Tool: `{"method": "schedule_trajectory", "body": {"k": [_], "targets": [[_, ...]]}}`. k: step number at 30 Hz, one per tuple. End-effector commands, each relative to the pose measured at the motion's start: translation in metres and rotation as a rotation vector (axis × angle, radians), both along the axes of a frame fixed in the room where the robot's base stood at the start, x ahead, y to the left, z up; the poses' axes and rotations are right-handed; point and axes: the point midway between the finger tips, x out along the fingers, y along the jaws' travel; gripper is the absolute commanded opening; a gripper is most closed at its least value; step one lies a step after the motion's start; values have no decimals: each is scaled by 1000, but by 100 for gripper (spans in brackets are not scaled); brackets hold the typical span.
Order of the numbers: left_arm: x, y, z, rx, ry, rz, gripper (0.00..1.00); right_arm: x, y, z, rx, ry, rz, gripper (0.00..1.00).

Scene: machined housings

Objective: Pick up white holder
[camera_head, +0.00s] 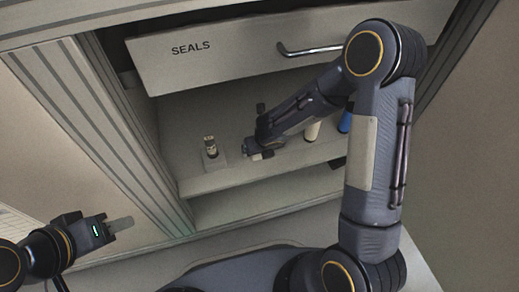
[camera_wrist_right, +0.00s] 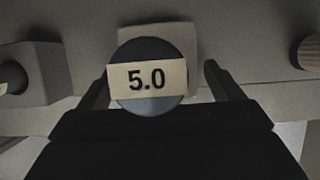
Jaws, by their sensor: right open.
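In the head view a white holder (camera_head: 213,162) stands on the shelf below the drawer, with a small dark-and-pale piece upright on it. My right gripper (camera_head: 252,152) reaches onto the shelf just to the right of it. In the right wrist view my right gripper (camera_wrist_right: 156,78) is open. A round dark piece (camera_wrist_right: 146,107) labelled "5.0" lies between its fingers, in front of a pale block (camera_wrist_right: 181,42). I cannot tell whether the fingers touch it. Another pale block (camera_wrist_right: 45,72) with a dark piece is at left. My left gripper (camera_head: 115,226) is away at lower left, its finger gap unclear.
A drawer (camera_head: 230,55) marked "SEALS" with a bar handle overhangs the shelf (camera_head: 235,178). A pale cylinder (camera_head: 312,131) and a blue one (camera_head: 345,122) stand right of my right gripper. A ribbed knob-like piece (camera_wrist_right: 308,52) shows at right in the wrist view.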

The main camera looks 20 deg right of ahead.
Motion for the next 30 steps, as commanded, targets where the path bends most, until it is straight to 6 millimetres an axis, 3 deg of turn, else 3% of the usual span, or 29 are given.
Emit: {"method": "schedule_trajectory", "body": {"k": [6,17,30], "targets": [[0,0,0,0,0,0,36,0,0,0,0,0,-1,86],[0,0,0,0,0,0,36,0,0,0,0,0,-1,39],[0,0,9,0,0,0,36,1,0,11,0,-2,-1,37]]}}
